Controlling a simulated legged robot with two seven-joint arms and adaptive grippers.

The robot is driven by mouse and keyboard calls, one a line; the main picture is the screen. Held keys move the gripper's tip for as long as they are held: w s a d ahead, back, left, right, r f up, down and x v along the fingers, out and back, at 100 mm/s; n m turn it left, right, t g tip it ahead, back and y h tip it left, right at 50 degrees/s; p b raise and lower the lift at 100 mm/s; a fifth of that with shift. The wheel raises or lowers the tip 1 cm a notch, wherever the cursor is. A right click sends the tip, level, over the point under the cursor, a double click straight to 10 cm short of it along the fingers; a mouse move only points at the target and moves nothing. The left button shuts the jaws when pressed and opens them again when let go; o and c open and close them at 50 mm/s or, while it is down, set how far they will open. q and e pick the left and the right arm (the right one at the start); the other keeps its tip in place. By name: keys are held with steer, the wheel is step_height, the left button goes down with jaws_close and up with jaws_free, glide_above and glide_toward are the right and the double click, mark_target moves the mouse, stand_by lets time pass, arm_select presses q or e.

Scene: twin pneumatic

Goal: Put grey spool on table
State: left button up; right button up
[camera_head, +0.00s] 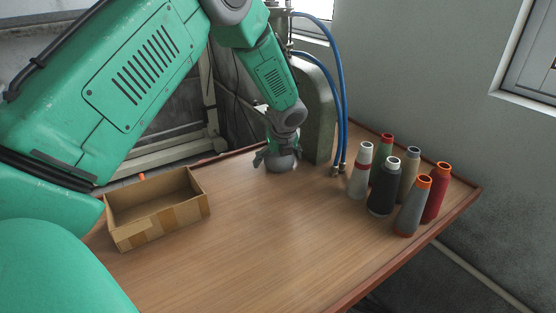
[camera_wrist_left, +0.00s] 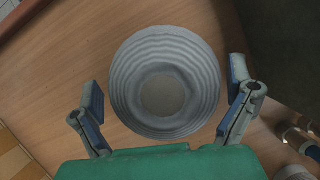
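The grey spool (camera_head: 283,164) is at the far side of the wooden table (camera_head: 262,225), directly under my left gripper (camera_head: 275,157). It appears to rest on the table top. The left wrist view shows the round, ringed grey spool (camera_wrist_left: 165,45) end-on between the two fingers of my left gripper (camera_wrist_left: 165,85). The fingers are spread on either side of it, with narrow gaps visible, so the gripper looks open around the spool. The spool's lower part is hard to make out. My right gripper is in neither view.
An open cardboard box (camera_head: 160,225) stands at the left of the table. Several coloured spools (camera_head: 383,187) stand in a cluster at the right. A grey-green machine column (camera_head: 318,110) with blue hoses (camera_head: 341,90) is close behind the gripper. The table's middle is clear.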

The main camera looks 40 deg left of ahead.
arm_select(q)
steer(key=shift+d+r, duration=0.25)
steer(key=shift+d, duration=0.2)
steer(key=v, duration=1.2)
steer(key=shift+d+p, duration=0.2)
steer(key=shift+p, duration=0.2)
steer(key=shift+a+f, duration=0.15)
steer(key=shift+a, duration=0.05)
